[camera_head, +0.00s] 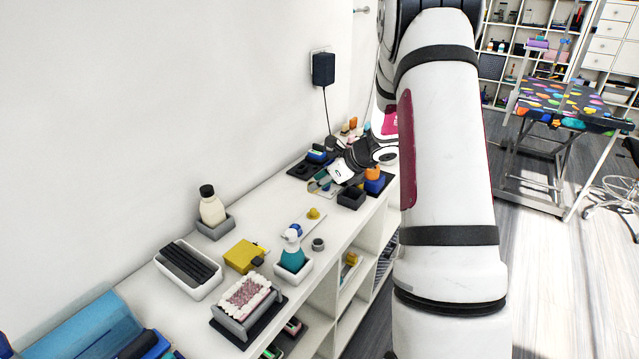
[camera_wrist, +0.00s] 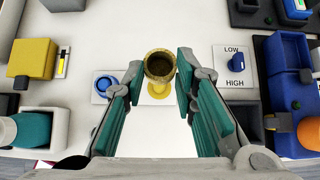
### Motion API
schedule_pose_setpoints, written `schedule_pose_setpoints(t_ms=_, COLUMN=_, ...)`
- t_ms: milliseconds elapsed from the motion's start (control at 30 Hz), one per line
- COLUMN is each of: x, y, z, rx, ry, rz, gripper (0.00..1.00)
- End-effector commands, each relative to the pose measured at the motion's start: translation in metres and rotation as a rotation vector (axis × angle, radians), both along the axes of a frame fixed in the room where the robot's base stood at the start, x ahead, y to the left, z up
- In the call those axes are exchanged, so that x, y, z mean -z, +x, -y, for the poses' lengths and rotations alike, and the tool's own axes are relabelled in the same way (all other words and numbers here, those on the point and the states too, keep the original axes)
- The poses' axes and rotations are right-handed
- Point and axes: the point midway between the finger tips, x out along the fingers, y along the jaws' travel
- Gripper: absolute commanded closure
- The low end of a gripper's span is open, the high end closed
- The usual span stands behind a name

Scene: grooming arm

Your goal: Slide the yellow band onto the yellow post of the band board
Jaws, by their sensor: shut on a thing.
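My gripper (camera_wrist: 160,66) is shut on the yellow band (camera_wrist: 160,80), a short ring with a dark opening, in the wrist view. The fingertips touch it on its left and right sides. The white band board (camera_wrist: 128,92) lies below; its blue post (camera_wrist: 105,83) is left of the band. A yellow round part of the board (camera_wrist: 158,97) shows just below the band and is partly covered by it. The gap between band and board is hard to judge. The head view shows a yellow piece (camera_head: 313,213) on the board and my gripper (camera_head: 322,184) beyond it.
Right of the band is a LOW/HIGH plate with a blue knob (camera_wrist: 209,62), then a blue holder (camera_wrist: 285,75). A yellow box (camera_wrist: 32,58) stands to the left.

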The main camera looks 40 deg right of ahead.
Motion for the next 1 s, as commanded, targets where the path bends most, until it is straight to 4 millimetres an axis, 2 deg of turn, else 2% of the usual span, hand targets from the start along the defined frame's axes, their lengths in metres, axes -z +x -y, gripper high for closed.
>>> schedule_pose_setpoints(t_ms=600, x=0.051, y=0.001, z=0.000, rx=0.001, ry=0.001, rz=0.000, gripper=1.00)
schedule_pose_setpoints(t_ms=1000, x=0.057, y=0.000, z=0.000, rx=0.000, ry=0.000, rz=0.000, gripper=1.00)
